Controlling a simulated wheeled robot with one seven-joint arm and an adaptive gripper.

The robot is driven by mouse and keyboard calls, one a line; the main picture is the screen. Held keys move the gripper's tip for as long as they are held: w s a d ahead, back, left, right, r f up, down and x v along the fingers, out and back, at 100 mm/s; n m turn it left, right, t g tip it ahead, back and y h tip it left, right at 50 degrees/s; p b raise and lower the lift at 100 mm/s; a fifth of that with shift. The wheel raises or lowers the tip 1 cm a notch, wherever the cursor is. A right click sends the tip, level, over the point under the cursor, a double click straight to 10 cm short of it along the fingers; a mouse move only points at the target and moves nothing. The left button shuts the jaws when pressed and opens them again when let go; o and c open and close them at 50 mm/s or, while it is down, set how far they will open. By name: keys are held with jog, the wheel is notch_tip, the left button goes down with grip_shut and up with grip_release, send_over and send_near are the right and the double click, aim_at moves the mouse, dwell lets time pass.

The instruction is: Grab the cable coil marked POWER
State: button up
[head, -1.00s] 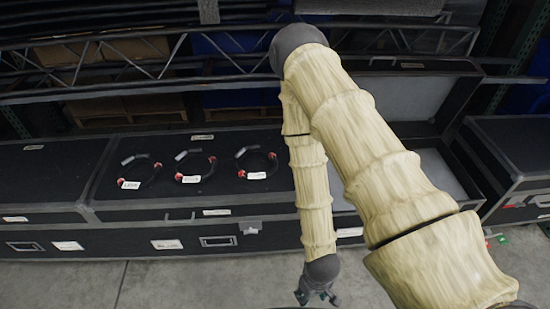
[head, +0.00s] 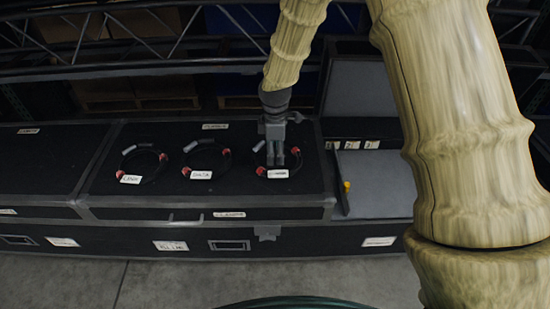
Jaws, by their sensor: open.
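Three dark cable coils with red ends and white tags lie in a row on a black case lid (head: 230,135). They are the left coil (head: 142,163), the middle coil (head: 206,160) and the right coil (head: 258,165).
An open case with a grey lining (head: 375,185) and a raised lid stands right of the coils, with a small yellow item (head: 346,185) at its edge. Metal trusses (head: 150,35) run behind. Concrete floor (head: 180,285) is clear in front.

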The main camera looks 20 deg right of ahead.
send_over(278, 173)
notch_tip(278, 173, down, 4)
jog(key=shift+a+f, duration=0.15)
jog(key=shift+f, duration=3.15)
grip_shut()
